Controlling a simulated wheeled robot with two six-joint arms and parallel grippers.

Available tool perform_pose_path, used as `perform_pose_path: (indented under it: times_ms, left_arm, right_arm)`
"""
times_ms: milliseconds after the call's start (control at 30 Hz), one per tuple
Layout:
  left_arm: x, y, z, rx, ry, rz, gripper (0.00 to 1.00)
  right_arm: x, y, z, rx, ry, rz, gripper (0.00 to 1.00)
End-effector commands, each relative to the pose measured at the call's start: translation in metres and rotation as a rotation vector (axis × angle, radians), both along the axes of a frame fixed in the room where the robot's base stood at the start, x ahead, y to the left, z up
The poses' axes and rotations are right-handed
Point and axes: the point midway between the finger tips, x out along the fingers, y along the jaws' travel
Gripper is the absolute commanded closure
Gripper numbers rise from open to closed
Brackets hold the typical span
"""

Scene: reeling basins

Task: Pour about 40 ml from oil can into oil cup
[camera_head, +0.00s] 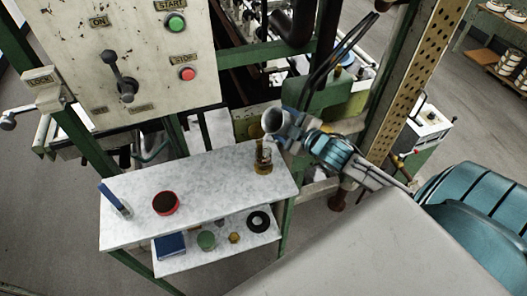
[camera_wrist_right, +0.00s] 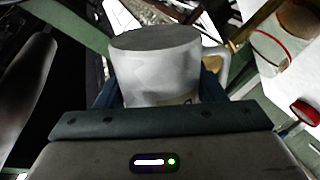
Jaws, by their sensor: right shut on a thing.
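The oil can (camera_head: 277,121) is a grey metal can with a wide open mouth and a handle. My right gripper (camera_head: 298,131) is shut on it and holds it tilted, mouth toward the left, above the right end of the grey-white tabletop. The can (camera_wrist_right: 155,65) fills the middle of the right wrist view, between the jaws. The oil cup (camera_head: 263,160), a small clear cup with amber colour in it, stands upright on the tabletop just below and slightly left of the can's mouth. I cannot tell whether liquid is flowing or how full the cup is. My left gripper is not in view.
The marbled tabletop (camera_head: 205,180) also bears a red-rimmed bowl (camera_head: 166,203) and a blue-handled tool (camera_head: 113,197). A lower shelf (camera_head: 186,262) holds several small items. A control panel (camera_head: 140,50) stands behind on the left; a perforated post (camera_head: 408,70) rises on the right. The tabletop's middle is clear.

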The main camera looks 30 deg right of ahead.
Motion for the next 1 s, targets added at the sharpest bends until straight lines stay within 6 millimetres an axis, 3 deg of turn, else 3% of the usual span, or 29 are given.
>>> perform_pose_path:
  times_ms: [1000]
  left_arm:
    - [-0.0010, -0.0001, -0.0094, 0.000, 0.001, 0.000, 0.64]
  right_arm:
    - [0.0004, 0.0004, 0.0034, -0.109, 0.004, 0.000, 0.69]
